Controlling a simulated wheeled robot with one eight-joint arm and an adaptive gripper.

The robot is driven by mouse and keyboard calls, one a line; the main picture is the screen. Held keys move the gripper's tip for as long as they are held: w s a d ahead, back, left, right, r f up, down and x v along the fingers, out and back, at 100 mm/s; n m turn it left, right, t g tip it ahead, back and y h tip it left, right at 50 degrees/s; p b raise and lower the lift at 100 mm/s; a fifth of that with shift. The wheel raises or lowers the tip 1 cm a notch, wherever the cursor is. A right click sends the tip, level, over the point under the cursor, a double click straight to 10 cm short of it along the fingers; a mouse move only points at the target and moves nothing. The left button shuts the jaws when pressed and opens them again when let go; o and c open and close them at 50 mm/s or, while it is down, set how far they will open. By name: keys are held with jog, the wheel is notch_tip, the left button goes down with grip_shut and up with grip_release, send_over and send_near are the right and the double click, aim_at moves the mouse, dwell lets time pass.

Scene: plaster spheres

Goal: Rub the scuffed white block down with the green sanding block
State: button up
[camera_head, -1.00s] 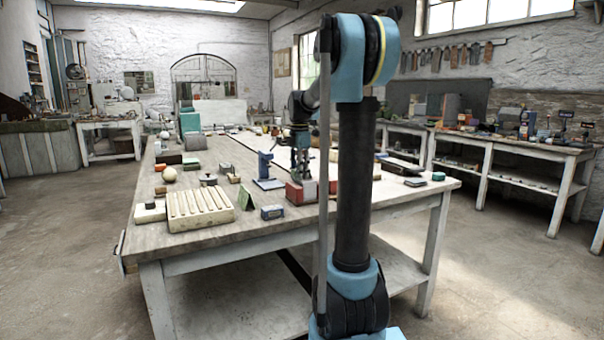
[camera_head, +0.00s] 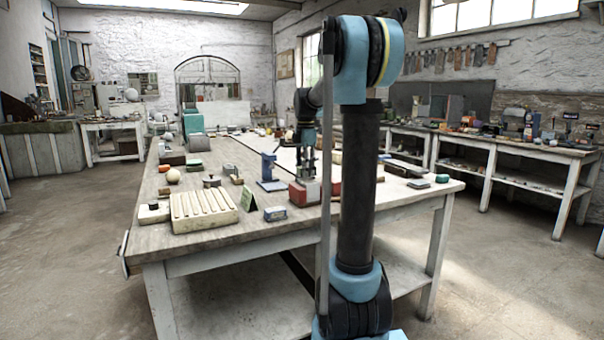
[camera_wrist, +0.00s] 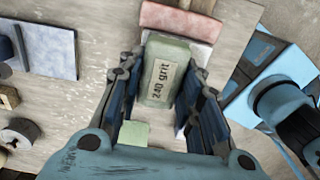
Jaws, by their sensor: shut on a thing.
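The green sanding block (camera_wrist: 168,72), labelled "240 grit", sits between the fingers of my gripper (camera_wrist: 165,95) in the wrist view. My gripper is shut on it. In the head view my gripper (camera_head: 306,172) points down over a red fixture (camera_head: 303,194) on the workbench. In the wrist view the reddish part (camera_wrist: 182,20) lies just beyond the sanding block. A whitish surface (camera_wrist: 200,53) shows beside and partly under the sanding block; it may be the scuffed white block, mostly hidden. I cannot tell whether they touch.
A blue stand (camera_head: 268,170) is left of the red fixture. Plaster balls and tools stand farther left.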

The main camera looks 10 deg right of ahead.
jog(key=shift+r, duration=1.25)
jog(key=shift+r, duration=2.05)
jog(key=shift+s, duration=0.1)
